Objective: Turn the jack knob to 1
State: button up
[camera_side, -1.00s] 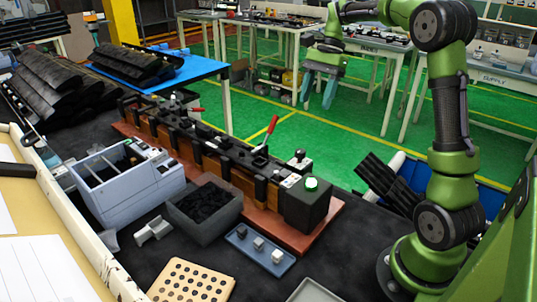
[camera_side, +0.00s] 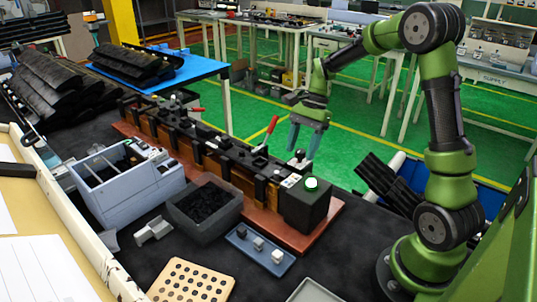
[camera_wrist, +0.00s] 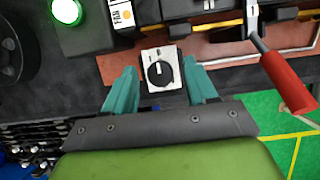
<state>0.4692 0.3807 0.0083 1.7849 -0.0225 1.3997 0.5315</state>
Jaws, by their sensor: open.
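A black round knob (camera_wrist: 159,74) with a white pointer mark sits on a small white plate (camera_wrist: 151,56) in the wrist view. The pointer looks roughly toward the top of the picture; the plate's lettering is too small to read, so I cannot confirm it is the jack knob. A knob (camera_side: 299,155) also shows in the side view at the right end of the fixture. My gripper (camera_side: 304,150) is open, teal fingers pointing down, at this knob. In the wrist view its fingers stand left and right of the knob, apart from it.

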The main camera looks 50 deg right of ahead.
jog(key=shift+c, duration=0.2)
jog(key=c, duration=1)
jog(key=shift+n, duration=0.3)
jog(key=n+g, duration=0.1)
jog(key=n, duration=0.3)
jog(key=shift+w+g, duration=0.15)
jog(key=shift+g, duration=0.25)
jog(key=shift+w+n+g+h, duration=0.1)
jog(key=shift+n+g+h, duration=0.5)
jog(key=shift+n, duration=1.5)
jog(key=o, duration=1)
jog(key=shift+a, duration=0.1)
